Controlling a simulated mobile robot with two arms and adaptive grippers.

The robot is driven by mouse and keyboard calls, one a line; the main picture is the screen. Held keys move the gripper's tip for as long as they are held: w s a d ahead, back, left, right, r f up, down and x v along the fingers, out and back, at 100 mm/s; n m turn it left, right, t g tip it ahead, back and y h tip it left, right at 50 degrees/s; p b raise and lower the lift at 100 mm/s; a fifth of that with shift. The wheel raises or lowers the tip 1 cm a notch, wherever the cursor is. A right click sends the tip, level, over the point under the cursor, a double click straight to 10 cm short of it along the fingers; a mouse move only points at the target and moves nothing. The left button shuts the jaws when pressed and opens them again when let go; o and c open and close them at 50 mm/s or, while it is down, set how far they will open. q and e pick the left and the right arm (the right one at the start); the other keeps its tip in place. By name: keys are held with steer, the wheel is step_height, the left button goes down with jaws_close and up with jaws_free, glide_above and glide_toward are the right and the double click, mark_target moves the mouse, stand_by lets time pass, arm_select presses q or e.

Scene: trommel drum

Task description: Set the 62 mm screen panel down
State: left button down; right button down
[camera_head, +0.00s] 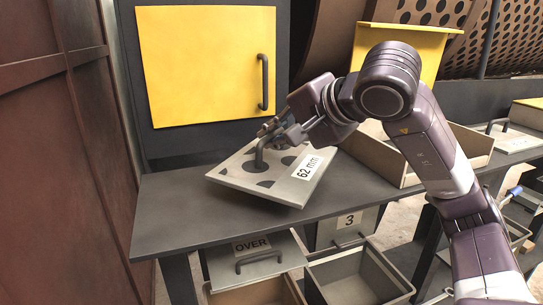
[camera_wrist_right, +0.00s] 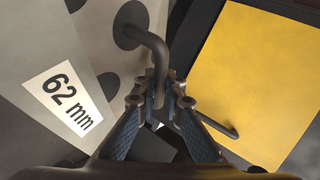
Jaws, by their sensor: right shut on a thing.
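The 62 mm screen panel (camera_head: 240,181) is a grey plate with large dark holes, a white "62 mm" label and a dark bent handle. In the head view it is tilted over the dark bench top (camera_head: 180,222), its near corner low by the surface; I cannot tell whether it touches. My right gripper (camera_head: 270,139) is shut on the panel's handle. In the right wrist view the gripper (camera_wrist_right: 160,98) closes around the handle's end, with the panel (camera_wrist_right: 60,45) and its label at left. My left gripper is not in view.
A yellow door (camera_head: 205,65) with a dark handle stands behind the bench. An open tray (camera_head: 385,158) sits right of the panel. Bins, one marked OVER (camera_head: 252,246), are below the bench. A brown wall (camera_head: 70,150) rises at left. The bench's left part is clear.

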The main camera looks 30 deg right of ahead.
mark_target(272, 157)
steer(key=shift+f+b, duration=0.3)
steer(key=shift+f, duration=1.75)
steer(key=shift+w+f, duration=0.1)
steer(key=shift+f, duration=0.1)
steer(key=c, duration=2)
jaws_free()
steer(key=shift+f, duration=0.1)
steer(key=shift+c, duration=0.2)
steer(key=v, duration=1.1)
steer(key=shift+s+r, duration=0.25)
steer(key=shift+s, duration=0.25)
